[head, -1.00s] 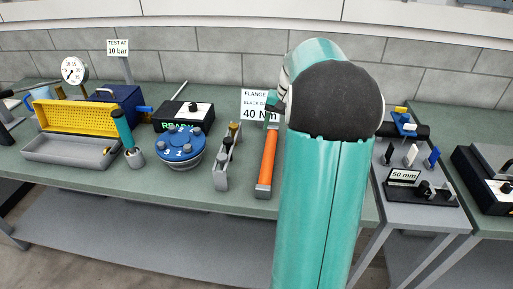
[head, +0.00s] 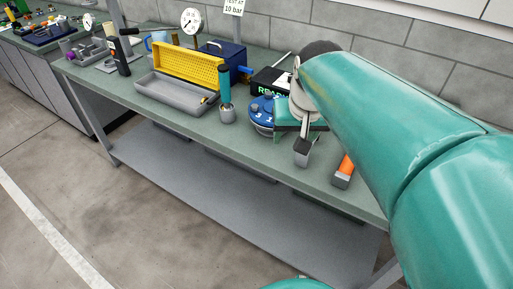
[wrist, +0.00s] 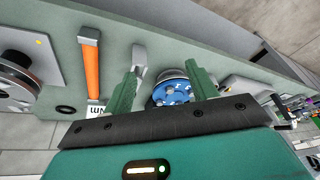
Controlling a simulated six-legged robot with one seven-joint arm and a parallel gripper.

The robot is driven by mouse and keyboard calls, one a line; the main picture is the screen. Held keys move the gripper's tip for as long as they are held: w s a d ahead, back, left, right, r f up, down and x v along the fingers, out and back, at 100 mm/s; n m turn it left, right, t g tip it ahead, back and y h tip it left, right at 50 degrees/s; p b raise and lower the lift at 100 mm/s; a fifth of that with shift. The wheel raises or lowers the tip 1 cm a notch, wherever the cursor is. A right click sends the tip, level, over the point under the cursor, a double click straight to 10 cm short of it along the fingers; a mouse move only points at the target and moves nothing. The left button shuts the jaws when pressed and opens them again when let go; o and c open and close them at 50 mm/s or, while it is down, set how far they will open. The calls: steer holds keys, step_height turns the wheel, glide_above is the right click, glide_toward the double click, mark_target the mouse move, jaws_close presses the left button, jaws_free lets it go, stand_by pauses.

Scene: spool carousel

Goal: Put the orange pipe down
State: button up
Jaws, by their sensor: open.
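The orange pipe (head: 346,165) lies on the bench with grey end pieces; in the head view my arm hides most of it. In the wrist view the pipe (wrist: 91,68) shows nearly whole, left of my gripper (wrist: 164,88). My gripper's green fingers are wide apart with nothing held between them. They are over the area of the blue round carousel (wrist: 172,93), clear of the pipe. In the head view my gripper (head: 297,130) partly covers the blue carousel (head: 262,112).
A grey holder (head: 303,157) stands between carousel and pipe near the bench's front edge. A teal-handled tool in a cup (head: 226,112), a yellow perforated-lid box (head: 187,64) and a gauge (head: 191,21) are to the left. A black box (head: 268,80) stands behind.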

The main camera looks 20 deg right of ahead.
steer(key=s+a+f+n+t, duration=0.1)
steer(key=s+a+f+n, duration=0.1)
steer(key=s+a, duration=0.5)
steer(key=shift+s+a+f+n+t+y, duration=0.2)
steer(key=shift+s+a+n+t+y, duration=0.15)
steer(key=shift+a+n, duration=0.35)
stand_by(0.4)
